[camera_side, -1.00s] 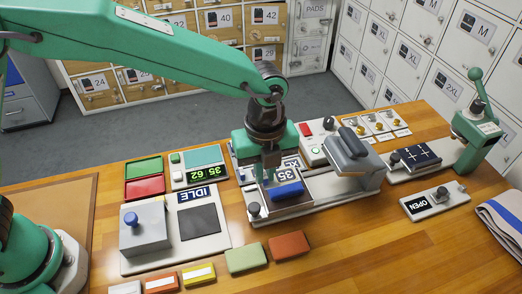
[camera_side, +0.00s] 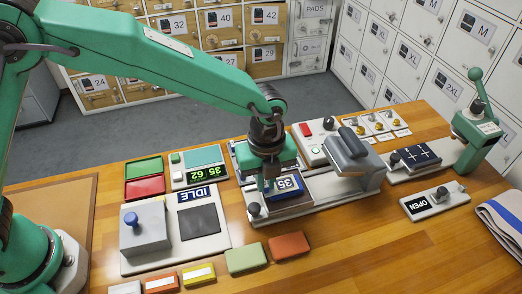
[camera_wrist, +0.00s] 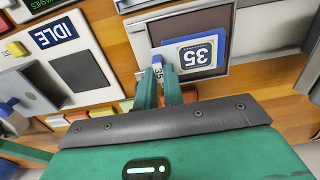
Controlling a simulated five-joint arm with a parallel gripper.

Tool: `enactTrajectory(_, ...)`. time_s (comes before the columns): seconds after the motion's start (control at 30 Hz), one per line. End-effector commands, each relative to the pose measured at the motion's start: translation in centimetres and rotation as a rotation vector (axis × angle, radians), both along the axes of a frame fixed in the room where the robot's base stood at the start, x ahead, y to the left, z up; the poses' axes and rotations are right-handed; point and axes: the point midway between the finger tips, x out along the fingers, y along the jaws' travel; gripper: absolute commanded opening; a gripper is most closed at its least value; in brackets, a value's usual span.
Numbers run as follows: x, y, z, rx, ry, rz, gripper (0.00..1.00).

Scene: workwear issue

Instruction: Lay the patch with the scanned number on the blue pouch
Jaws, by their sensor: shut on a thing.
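The blue pouch (camera_wrist: 220,44) lies on the dark bed of the grey press; it also shows in the side view (camera_side: 298,182). A white patch numbered 35 (camera_wrist: 195,56) lies over the pouch, and its face also shows in the side view (camera_side: 283,184). I cannot tell whether it touches the cloth. In the side view my gripper (camera_side: 267,182) is at the pouch's left side.
The press head (camera_side: 350,147) stands right of the bed. Coloured blocks (camera_side: 246,258) line the front. A lever press (camera_side: 478,122) and folded cloth (camera_side: 505,222) are at right.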

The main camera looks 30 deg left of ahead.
Motion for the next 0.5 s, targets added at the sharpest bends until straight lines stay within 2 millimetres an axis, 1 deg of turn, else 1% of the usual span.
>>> enactTrajectory(0.27, -0.01, 0.01, -0.25, 0.001, 0.001, 0.000, 0.00)
enactTrajectory(0.3, -0.01, 0.01, -0.30, 0.001, 0.001, 0.000, 0.11)
enactTrajectory(0.37, -0.01, 0.01, -0.27, 0.001, 0.001, 0.000, 0.23)
enactTrajectory(0.4, -0.01, 0.01, -0.27, 0.001, 0.001, 0.000, 0.31)
enactTrajectory(0.5, -0.01, 0.01, -0.26, 0.001, 0.001, 0.000, 0.31)
